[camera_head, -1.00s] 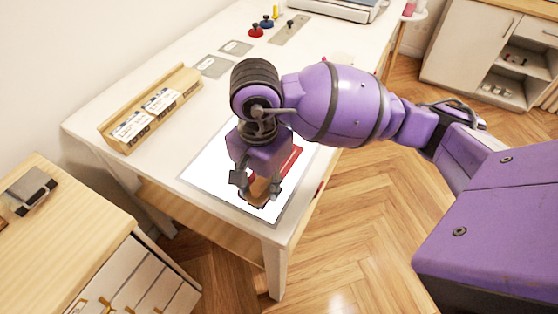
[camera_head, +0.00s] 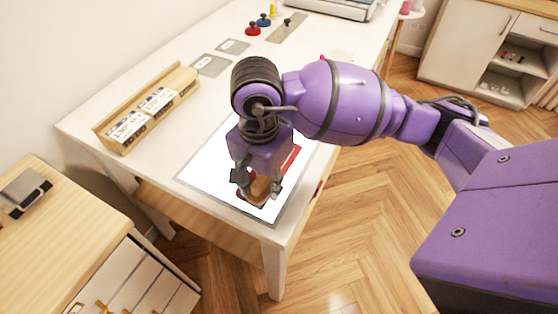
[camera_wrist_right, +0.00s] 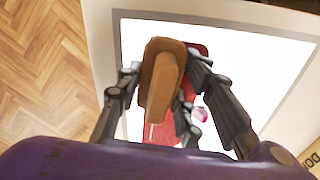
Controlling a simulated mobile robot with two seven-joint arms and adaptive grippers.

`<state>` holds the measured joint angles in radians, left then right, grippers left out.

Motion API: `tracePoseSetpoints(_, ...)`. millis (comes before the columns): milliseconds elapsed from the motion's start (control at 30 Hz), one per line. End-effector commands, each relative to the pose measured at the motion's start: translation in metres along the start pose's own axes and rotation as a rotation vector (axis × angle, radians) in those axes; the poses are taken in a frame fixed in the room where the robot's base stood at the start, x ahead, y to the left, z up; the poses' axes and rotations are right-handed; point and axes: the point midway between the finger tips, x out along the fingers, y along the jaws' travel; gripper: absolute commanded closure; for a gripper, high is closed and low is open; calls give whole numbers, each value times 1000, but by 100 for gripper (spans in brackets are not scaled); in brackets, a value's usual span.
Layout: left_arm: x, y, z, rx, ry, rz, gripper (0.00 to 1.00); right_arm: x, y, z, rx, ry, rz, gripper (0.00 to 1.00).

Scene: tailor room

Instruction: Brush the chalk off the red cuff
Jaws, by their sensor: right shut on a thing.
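The red cuff (camera_head: 291,158) lies on a white mat (camera_head: 208,165) near the table's front corner. My right gripper (camera_head: 258,184) is over the cuff, with its fingers closed on a brown wooden brush (camera_head: 260,191). In the right wrist view the brush (camera_wrist_right: 161,80) sits between the fingers and hides part of the cuff (camera_wrist_right: 196,50). A pink-magenta mark (camera_wrist_right: 200,114), perhaps the chalk, shows beside a finger there. I cannot tell whether the bristles touch the cloth. My left gripper is not in view.
A wooden rack with labelled boxes (camera_head: 150,108) stands at the table's left. Grey plates (camera_head: 209,65) and red and blue knobbed pieces (camera_head: 253,29) lie farther back. A wooden cabinet (camera_head: 75,220) is at the lower left. The table between rack and mat is clear.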

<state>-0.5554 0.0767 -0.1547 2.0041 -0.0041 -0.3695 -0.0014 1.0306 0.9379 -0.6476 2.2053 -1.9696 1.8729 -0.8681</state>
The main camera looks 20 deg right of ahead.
Motion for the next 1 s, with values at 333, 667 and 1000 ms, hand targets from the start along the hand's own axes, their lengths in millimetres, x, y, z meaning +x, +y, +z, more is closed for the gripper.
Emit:
tracePoseSetpoints(333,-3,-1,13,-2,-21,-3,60,-2,-2,-8,-1,2,-4,92)
tracePoseSetpoints(667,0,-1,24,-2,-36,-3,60,2,-3,-21,0,1,-2,92)
tracePoseSetpoints(1000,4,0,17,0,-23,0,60,1,-3,-24,0,2,-1,92)
